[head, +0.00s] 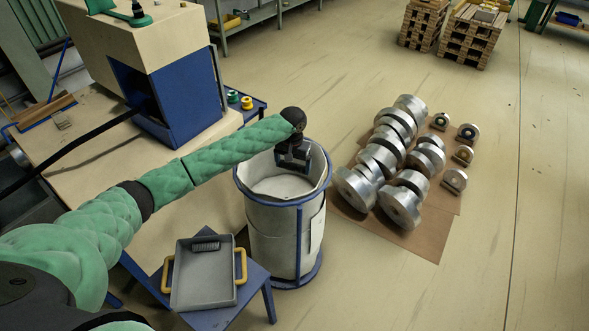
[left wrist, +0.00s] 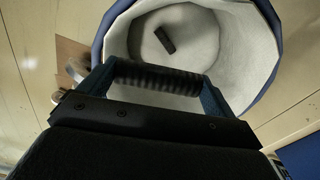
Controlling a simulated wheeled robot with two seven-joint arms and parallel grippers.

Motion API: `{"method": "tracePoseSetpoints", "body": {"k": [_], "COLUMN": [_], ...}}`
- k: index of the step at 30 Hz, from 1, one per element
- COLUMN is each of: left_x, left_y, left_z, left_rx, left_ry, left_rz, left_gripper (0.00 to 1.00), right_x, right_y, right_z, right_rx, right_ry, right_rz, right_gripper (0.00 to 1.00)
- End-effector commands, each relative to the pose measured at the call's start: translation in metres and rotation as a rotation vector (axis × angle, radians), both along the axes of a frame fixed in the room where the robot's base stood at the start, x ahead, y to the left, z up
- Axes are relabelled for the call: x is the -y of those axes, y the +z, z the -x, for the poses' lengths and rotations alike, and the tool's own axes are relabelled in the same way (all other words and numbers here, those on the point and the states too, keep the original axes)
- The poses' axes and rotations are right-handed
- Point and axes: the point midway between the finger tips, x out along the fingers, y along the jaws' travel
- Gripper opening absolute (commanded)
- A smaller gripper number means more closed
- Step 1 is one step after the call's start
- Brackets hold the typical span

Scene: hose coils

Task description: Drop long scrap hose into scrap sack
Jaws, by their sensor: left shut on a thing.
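The scrap sack (head: 262,232) is a white liner in a blue round frame, standing open on the floor. My left gripper (head: 292,162) is over its mouth. In the left wrist view a dark ribbed piece of hose (left wrist: 165,80) lies crosswise between the fingertips of my left gripper (left wrist: 158,77), which are shut on it, above the open sack (left wrist: 230,55). A short dark piece (left wrist: 165,39) lies on the sack's pale bottom. A grey tray (head: 190,290) with yellow handles holds another short dark ribbed piece (head: 205,246). My right gripper is not in view.
The tray rests on a small blue stand (head: 258,278) left of the sack. A workbench (head: 90,185) with a blue and beige machine (head: 175,95) is at left. Several metal rolls (head: 400,205) lie on a brown sheet right of the sack.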

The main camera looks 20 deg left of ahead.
Motion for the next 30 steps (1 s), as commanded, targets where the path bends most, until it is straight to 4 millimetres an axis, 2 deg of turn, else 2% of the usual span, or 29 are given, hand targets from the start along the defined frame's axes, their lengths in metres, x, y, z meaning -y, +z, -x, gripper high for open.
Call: {"method": "tracePoseSetpoints", "body": {"k": [6,15,30], "left_x": [-0.01,-0.021,-0.022], "left_y": [-0.014,-0.029,-0.031], "left_z": [-0.011,-0.022,-0.024], "left_rx": [-0.001,-0.001,0.0], "left_ry": [0.002,0.001,0.0], "left_rz": [0.001,0.0,0.0], "left_gripper": [0.68,0.68,0.68], "right_x": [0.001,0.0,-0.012], "right_y": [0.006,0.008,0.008], "right_z": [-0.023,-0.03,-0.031], "right_rx": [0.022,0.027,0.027], "right_ry": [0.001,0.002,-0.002], "right_rz": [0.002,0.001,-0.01], "right_gripper": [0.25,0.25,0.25]}}
